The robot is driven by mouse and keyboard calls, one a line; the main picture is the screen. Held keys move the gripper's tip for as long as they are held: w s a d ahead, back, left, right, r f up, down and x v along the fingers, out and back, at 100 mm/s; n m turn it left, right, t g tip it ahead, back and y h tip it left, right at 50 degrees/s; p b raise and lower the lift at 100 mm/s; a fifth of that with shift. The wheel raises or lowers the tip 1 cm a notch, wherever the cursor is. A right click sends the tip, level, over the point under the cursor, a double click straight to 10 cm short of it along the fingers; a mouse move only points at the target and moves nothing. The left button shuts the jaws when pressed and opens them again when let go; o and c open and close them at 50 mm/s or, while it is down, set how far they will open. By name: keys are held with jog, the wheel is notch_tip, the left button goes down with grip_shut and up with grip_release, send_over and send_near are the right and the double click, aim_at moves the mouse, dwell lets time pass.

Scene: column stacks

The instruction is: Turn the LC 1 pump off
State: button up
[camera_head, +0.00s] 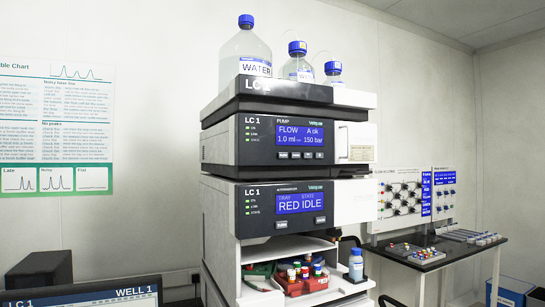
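The LC 1 stack stands in the middle of the head view. Its pump module (262,150) is the upper of two units with blue screens. The pump screen (300,136) reads FLOW A ok, 1.0 ml, 150 bar. Small indicator lights show at the left of the pump's front, under the LC 1 label. My gripper is not in view.
Below the pump is the autosampler (262,212), reading RED IDLE, with an open bay of coloured vials (305,272). A WATER bottle (246,52) and two smaller bottles stand on top. A side table (455,252) with parts is at right; a monitor (85,298) is at lower left.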

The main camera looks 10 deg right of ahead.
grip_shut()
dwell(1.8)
